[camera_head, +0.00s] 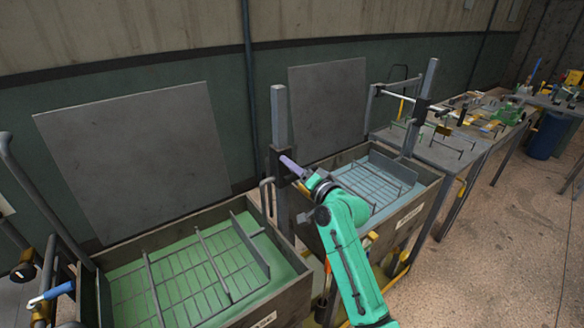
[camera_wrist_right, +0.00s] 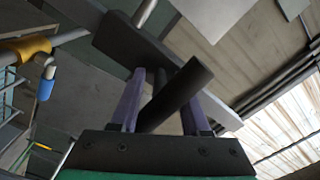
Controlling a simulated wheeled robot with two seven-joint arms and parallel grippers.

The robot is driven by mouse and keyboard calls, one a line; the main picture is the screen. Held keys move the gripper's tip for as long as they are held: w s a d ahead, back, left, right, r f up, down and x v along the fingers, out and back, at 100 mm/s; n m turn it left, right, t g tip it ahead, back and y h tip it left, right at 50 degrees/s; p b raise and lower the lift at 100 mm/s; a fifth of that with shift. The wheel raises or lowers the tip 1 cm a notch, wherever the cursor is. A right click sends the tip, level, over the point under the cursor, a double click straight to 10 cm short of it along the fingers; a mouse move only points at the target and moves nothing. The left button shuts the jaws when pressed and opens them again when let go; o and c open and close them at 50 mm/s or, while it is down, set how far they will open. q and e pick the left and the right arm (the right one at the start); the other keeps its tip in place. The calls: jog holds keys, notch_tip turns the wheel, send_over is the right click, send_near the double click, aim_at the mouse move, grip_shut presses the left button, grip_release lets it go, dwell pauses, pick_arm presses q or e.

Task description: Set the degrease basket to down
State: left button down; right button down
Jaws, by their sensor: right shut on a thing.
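Two wire baskets show in the head view, one in the tank with green liquid (camera_head: 190,278) and one in the tank with blue liquid (camera_head: 375,180). Both lie low in their tanks. My right gripper (camera_head: 290,165) is at the black slide (camera_head: 276,168) on the grey post (camera_head: 279,118) between the tanks. In the wrist view its purple fingers (camera_wrist_right: 160,100) are shut on a dark round handle (camera_wrist_right: 185,83), which sits tilted between them. My left gripper is out of view.
A second post (camera_head: 428,85) with a slide and crossbar rises at the right tank. A blue-tipped handle (camera_head: 52,292) is at the far left. A cluttered bench (camera_head: 450,150) stands right; the floor (camera_head: 500,240) is clear.

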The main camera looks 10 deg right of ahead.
jog(key=shift+f, duration=0.15)
notch_tip(320, 180, down, 17)
jog(key=b, duration=1.2)
jog(key=c, duration=0.6)
grip_release()
jog(key=shift+o, duration=0.2)
jog(key=shift+r, duration=0.3)
jog(key=b+v, duration=0.2)
jog(key=v, duration=1.2)
jog(key=shift+s, duration=0.3)
